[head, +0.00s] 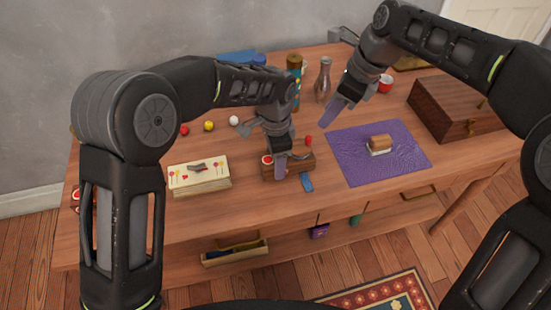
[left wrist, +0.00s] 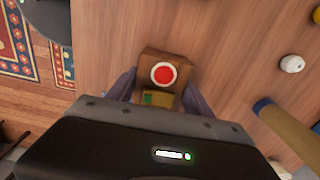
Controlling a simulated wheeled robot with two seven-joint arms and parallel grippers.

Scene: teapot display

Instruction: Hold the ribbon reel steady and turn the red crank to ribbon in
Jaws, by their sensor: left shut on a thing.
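The ribbon reel is a small brown wooden box (head: 301,167) on the table, with a red-and-white round disc on its left part. A blue ribbon end (head: 307,183) lies at its front. A red knob (head: 308,140), seemingly the crank's, shows just behind the box. My left gripper (head: 286,164) is over the box and shut on it. In the left wrist view the box (left wrist: 178,62) sits between the two fingers, disc facing the camera. My right gripper (head: 332,113) hangs above the table, behind and right of the box, touching nothing; its finger gap does not show clearly.
A purple mat (head: 350,168) with a small wooden-topped block (head: 379,143) lies to the right. A dark wooden chest (head: 455,108) stands at far right. A decorated card stack (head: 199,177) is at left. Bottles and small balls stand behind. An open drawer (head: 235,253) juts out below.

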